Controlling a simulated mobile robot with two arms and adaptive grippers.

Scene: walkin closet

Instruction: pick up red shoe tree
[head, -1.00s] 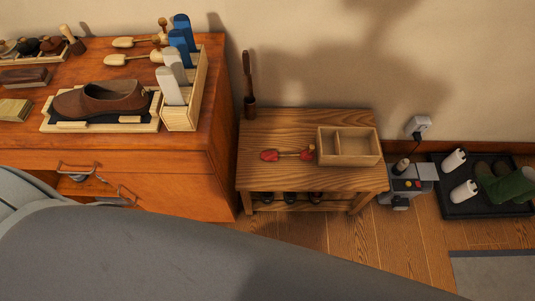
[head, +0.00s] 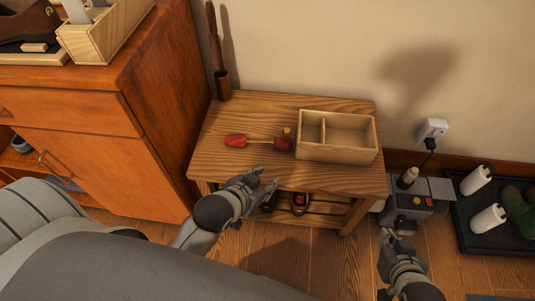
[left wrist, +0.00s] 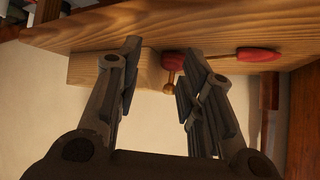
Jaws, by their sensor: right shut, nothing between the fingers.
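The red shoe tree (head: 238,141) lies on its side on the wooden bench (head: 225,115), left of the divided wooden box. Its red toe part points left, and its red heel part and wooden knob are close to the box. It also shows beyond the fingers in the left wrist view (left wrist: 258,54), where a finger partly covers the heel end. My left gripper (head: 266,181) is open and empty at the bench's front edge, in front of the shoe tree and apart from it. My right gripper (head: 388,238) is shut and empty, low at the right, beyond the bench's right end.
The divided wooden box (head: 363,153) stands on the bench's right part. A shoehorn in a holder (head: 223,85) stands at its back left corner. The wooden cabinet (head: 125,165) borders the left. A grey machine (head: 425,190) and black tray (head: 475,235) are on the right floor.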

